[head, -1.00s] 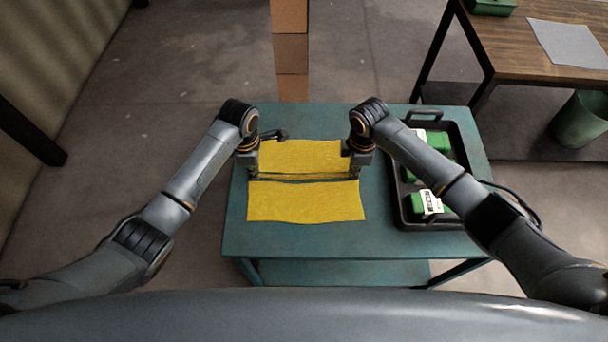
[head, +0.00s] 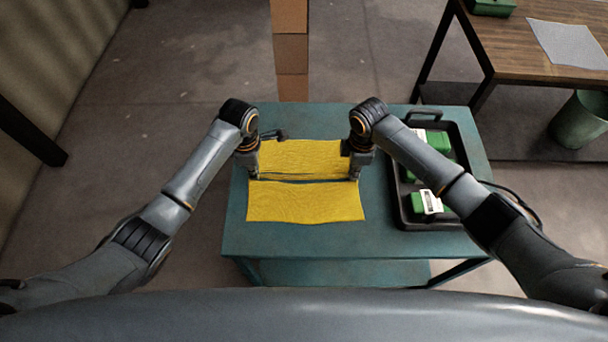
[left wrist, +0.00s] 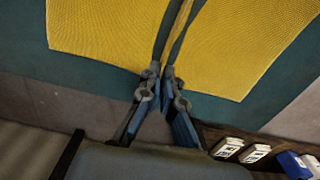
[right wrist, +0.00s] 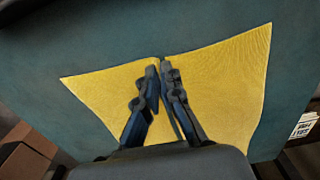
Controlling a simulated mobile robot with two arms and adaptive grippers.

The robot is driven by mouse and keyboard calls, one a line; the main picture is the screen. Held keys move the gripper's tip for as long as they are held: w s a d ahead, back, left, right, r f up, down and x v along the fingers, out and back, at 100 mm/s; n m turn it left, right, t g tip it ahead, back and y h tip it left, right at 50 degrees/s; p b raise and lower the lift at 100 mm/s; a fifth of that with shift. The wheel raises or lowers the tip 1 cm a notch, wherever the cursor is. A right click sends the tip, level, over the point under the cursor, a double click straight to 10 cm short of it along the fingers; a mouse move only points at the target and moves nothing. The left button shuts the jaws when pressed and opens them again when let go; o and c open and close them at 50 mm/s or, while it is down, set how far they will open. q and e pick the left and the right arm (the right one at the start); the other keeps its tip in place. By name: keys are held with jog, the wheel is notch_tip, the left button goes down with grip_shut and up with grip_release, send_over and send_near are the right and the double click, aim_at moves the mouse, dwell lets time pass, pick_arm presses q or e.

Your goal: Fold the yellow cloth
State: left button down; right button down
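The yellow cloth (head: 305,203) lies on the teal table, with a raised ridge running left to right across its middle and dark lines along it. My left gripper (head: 253,177) is at the ridge's left end; in the left wrist view its fingertips (left wrist: 162,72) are close together with a thin strip of cloth between them. My right gripper (head: 354,177) is at the ridge's right end; in the right wrist view its fingertips (right wrist: 160,66) are nearly together on the cloth's middle. The far half of the cloth is partly hidden by my grippers.
A black tray (head: 397,200) with green-and-white boxes (head: 425,202) stands on the table (head: 300,241) right of the cloth. A small dark object (head: 277,135) lies by the cloth's far left corner. Stacked brown boxes (head: 291,52) stand behind. Bare tabletop shows in front of the cloth.

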pick_arm(q)
jog(key=shift+s, duration=0.1)
dwell(0.3)
